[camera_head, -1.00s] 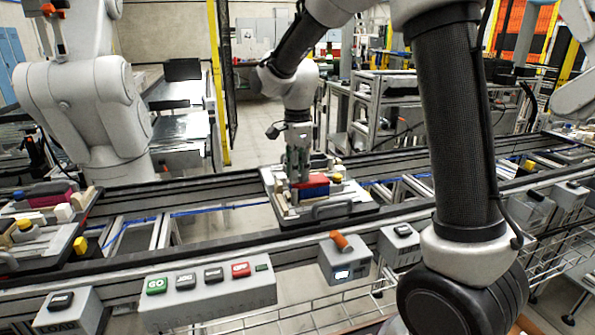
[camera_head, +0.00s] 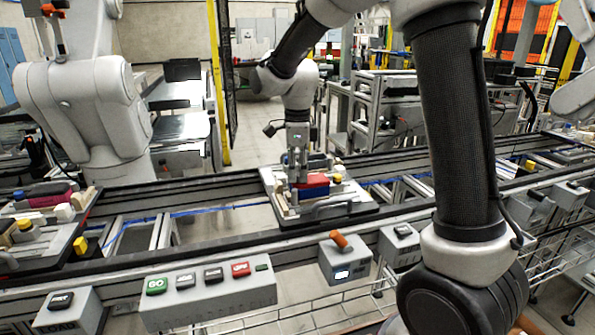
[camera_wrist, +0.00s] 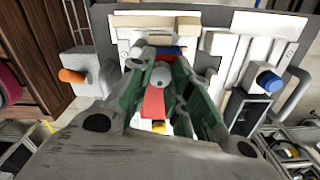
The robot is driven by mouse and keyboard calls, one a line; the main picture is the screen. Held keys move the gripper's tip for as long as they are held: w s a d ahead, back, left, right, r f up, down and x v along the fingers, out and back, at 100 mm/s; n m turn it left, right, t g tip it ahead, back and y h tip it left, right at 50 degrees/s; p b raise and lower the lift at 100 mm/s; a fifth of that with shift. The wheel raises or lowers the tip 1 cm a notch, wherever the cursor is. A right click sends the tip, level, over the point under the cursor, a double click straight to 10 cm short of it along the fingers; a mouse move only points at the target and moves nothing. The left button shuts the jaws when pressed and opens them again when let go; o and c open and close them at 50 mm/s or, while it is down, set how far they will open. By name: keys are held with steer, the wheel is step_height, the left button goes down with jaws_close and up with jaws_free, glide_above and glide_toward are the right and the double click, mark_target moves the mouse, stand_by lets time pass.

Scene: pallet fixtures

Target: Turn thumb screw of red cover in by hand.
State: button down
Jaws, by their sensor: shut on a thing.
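The red cover (camera_head: 316,181) lies on top of a blue block (camera_head: 316,191) on the pallet (camera_head: 345,214) in the head view. The cover also shows in the wrist view (camera_wrist: 153,104), between my fingers. A pale round thumb screw head (camera_wrist: 161,76) sits there between the fingertips. My gripper (camera_head: 298,178) points down over the left part of the cover. It is shut on the thumb screw, with one finger on each side in the wrist view (camera_wrist: 161,68). The screw's shaft and the exact finger contact are hidden.
A grey handle (camera_head: 332,208) runs along the pallet's front. A yellow knob (camera_head: 337,178) stands right of the cover. A box with an orange lever (camera_head: 339,240) and a button panel (camera_head: 205,291) line the conveyor's front. Another loaded pallet stands at the left.

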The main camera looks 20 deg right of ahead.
mark_target(297, 174)
steer(key=c, duration=1.3)
jaws_free()
steer(key=shift+o, duration=0.2)
step_height(297, 174, up, 12)
